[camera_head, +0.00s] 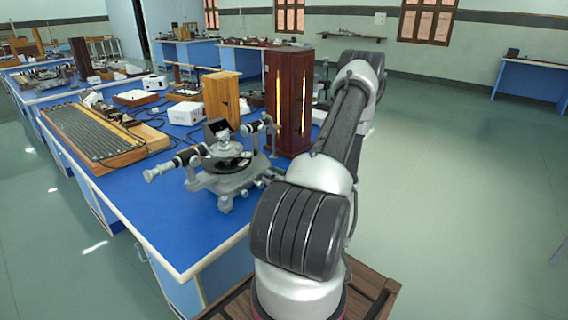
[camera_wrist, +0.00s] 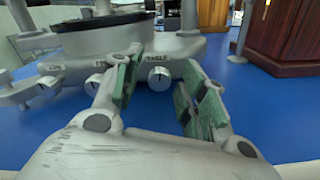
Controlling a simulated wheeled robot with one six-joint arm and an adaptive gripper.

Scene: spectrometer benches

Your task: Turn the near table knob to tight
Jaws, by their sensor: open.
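A grey spectrometer (camera_head: 232,178) with two telescope-like tubes and a dark round table stands on the blue bench near its front edge. Its base fills the top of the wrist view. A round light-grey knob (camera_wrist: 159,78) with a dark index line sits on the base under a label that appears to read TABLE. A second knob (camera_wrist: 93,83) and a third (camera_wrist: 47,86) lie farther left. My gripper (camera_wrist: 160,95) is open, its green-padded fingers on either side of the line to the labelled knob. The knob shows in the gap, apparently beyond the fingertips; contact is not visible.
A dark wooden cabinet (camera_head: 288,100) stands behind the spectrometer, and its base shows at the wrist view's right. A lighter wooden box (camera_head: 221,101), white boxes and a ribbed board (camera_head: 90,135) occupy the bench. Bare blue bench top (camera_head: 180,232) lies in front.

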